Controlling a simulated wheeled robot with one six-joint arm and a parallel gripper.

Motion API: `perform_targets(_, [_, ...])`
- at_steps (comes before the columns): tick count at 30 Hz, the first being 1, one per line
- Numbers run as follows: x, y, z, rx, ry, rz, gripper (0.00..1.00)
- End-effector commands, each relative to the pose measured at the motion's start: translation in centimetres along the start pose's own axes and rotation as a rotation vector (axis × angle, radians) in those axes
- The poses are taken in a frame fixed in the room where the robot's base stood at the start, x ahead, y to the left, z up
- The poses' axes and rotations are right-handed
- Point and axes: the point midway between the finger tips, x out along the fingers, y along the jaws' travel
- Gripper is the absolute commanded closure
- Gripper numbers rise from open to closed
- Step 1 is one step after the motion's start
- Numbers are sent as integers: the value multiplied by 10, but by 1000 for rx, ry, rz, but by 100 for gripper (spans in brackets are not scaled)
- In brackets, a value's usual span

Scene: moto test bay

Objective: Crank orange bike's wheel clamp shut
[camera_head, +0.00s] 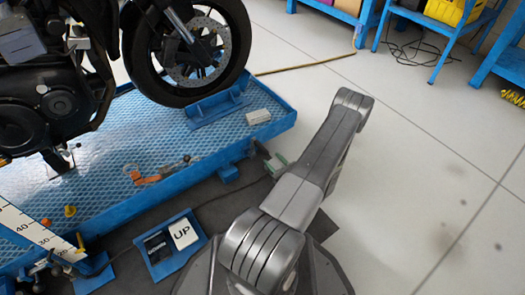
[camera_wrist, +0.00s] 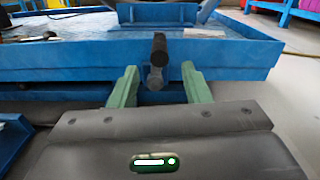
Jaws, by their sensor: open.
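A dark motorcycle (camera_head: 60,95) stands on the blue lift platform (camera_head: 110,140); no orange bodywork shows in this part of it. Its wheel (camera_head: 178,93) rests in a blue wheel clamp (camera_head: 218,107), whose lower part also shows in the wrist view (camera_wrist: 158,14). A crank with a dark handle (camera_wrist: 159,46) sticks out from the platform's side, with a grey round end below it. My gripper (camera_wrist: 160,69) is open, its green fingers to either side of the crank and apart from it. In the head view my gripper (camera_head: 274,163) is beside the platform edge, partly hidden by my arm.
An UP pedal box (camera_head: 185,234) lies on the dark mat. A tool with orange grips (camera_head: 150,176) and a small pale box (camera_head: 258,117) lie on the platform. Blue benches (camera_head: 440,45) stand at the back right. A hose (camera_head: 305,66) crosses the floor; the right floor is clear.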

Motion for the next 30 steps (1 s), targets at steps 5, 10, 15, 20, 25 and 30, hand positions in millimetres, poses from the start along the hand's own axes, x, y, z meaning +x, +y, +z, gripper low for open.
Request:
perform_targets(5, [36,1,-3,-3,-1,5,57])
perform_targets(10, [63,1,-2,-2,0,3,57])
perform_targets(15, [78,0,-1,-1,1,2,57])
perform_targets(20, [82,0,0,0,1,1,57])
perform_targets(25, [82,0,0,0,1,1,57])
perform_targets(30, [82,0,0,0,1,1,88])
